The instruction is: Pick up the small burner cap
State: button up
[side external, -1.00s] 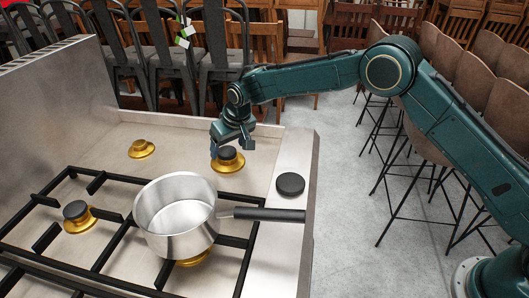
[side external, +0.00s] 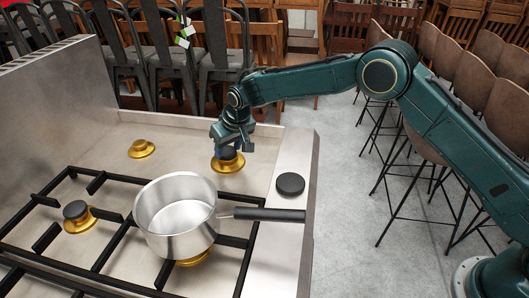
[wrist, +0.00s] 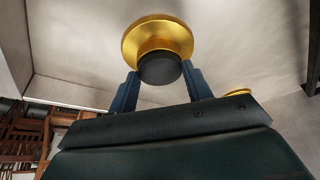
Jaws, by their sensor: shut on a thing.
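The small burner cap (wrist: 160,69) is a dark round piece on a gold burner (wrist: 150,28). In the side external view, that burner (side external: 228,166) is at the back right of the hob. My gripper (side external: 227,154) reaches down over it and hides most of the cap. In the wrist view, the blue fingers of my gripper (wrist: 162,74) are shut on the cap, one on each side. The cap still sits at the burner, and I see no clear gap under it.
A steel pot (side external: 178,222) stands on the black grate, its dark handle (side external: 262,214) pointing right. A larger black disc (side external: 290,184) lies on the right edge. Another capped burner (side external: 77,214) is at left; a bare gold burner (side external: 141,149) is at the back. Chairs stand behind.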

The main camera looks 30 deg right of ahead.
aim_at(229, 152)
jog(key=shift+r, duration=0.15)
notch_tip(229, 152, up, 20)
dwell(0.8)
jog(key=shift+a, duration=0.1)
dwell(0.5)
